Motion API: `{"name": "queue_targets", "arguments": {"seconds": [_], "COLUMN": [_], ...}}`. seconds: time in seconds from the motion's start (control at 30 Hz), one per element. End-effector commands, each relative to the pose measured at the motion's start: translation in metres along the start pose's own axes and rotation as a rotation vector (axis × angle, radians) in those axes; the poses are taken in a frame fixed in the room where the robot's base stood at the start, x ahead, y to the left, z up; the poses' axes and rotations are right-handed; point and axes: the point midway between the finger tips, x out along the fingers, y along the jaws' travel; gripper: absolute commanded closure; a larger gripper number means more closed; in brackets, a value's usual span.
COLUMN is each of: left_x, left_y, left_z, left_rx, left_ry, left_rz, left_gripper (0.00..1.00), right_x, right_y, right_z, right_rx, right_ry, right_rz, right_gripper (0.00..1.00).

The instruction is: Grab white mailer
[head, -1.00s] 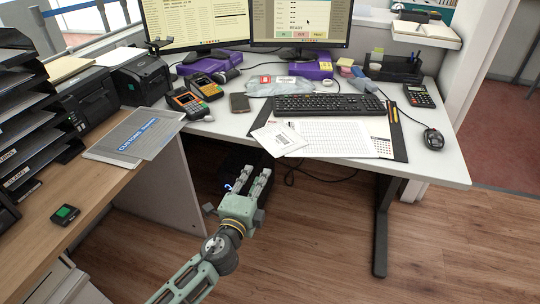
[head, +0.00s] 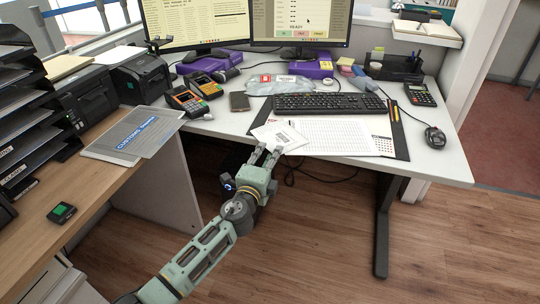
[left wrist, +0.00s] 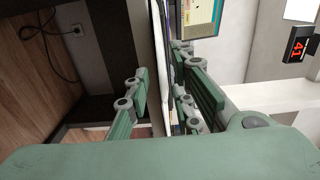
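The white mailer (head: 282,136) lies flat at the front edge of the white desk (head: 220,128), with a printed label on top. It partly overlaps the paper sheet behind it. My left gripper (head: 267,151) is at the desk's front edge, its fingertips at the mailer's near side. In the left wrist view the fingers (left wrist: 163,100) are apart, one on each side of the desk's edge-on slab. Whether they touch the mailer cannot be told. My right gripper is not in view.
A keyboard (head: 315,104), a mouse (head: 434,138) and a phone (head: 239,101) lie on the desk. Card terminals (head: 187,103) stand to the left. A wooden counter (head: 95,180) with a customs folder (head: 137,133) is at the left.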

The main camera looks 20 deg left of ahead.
Motion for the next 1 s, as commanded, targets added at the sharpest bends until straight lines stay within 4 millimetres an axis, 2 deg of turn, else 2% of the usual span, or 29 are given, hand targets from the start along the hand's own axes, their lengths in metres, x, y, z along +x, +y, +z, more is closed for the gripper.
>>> {"name": "queue_targets", "arguments": {"seconds": [0.33, 0.83, 1.0], "left_x": [0.0027, 0.0025, 0.0024], "left_y": [-0.0002, 0.0, 0.0001], "left_z": [0.0002, 0.0002, 0.0003], "left_rx": [0.0, 0.0, 0.0], "left_ry": [0.0, 0.0, 0.0], "left_rz": [0.0, 0.0, 0.001], "left_gripper": [0.78, 1.0, 1.0], "right_x": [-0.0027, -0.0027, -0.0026], "right_y": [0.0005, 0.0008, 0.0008], "right_z": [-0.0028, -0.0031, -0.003], "right_rx": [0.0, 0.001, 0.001], "right_ry": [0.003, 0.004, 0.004], "right_rz": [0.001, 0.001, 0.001], "right_gripper": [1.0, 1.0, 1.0]}}
